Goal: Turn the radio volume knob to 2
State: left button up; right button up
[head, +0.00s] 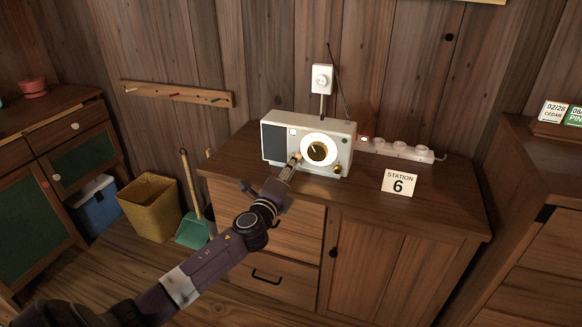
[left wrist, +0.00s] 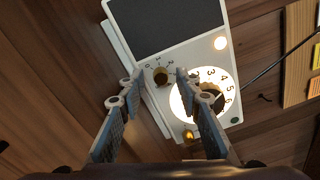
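The white radio (head: 340,128) stands on the wooden cabinet, its dark speaker panel on the left and a lit round dial (head: 318,149) on the right. My left gripper (head: 294,162) is at the radio's front, over the small knob. In the left wrist view its fingers (left wrist: 159,77) are apart, one on either side of the knob, with gaps visible. The knob's pointer is too small to read surely. My right gripper is out of view.
A "STATION 6" card (head: 399,185) stands right of the radio on the cabinet top (head: 440,205). A white power strip (head: 400,149) lies behind it. Another brass knob (head: 337,169) sits at the radio's lower right. A yellow basket (head: 150,208) and dustpan (head: 192,233) stand on the floor at left.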

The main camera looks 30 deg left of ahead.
pick_arm(q)
jog(key=v, duration=1.2)
dwell(0.6)
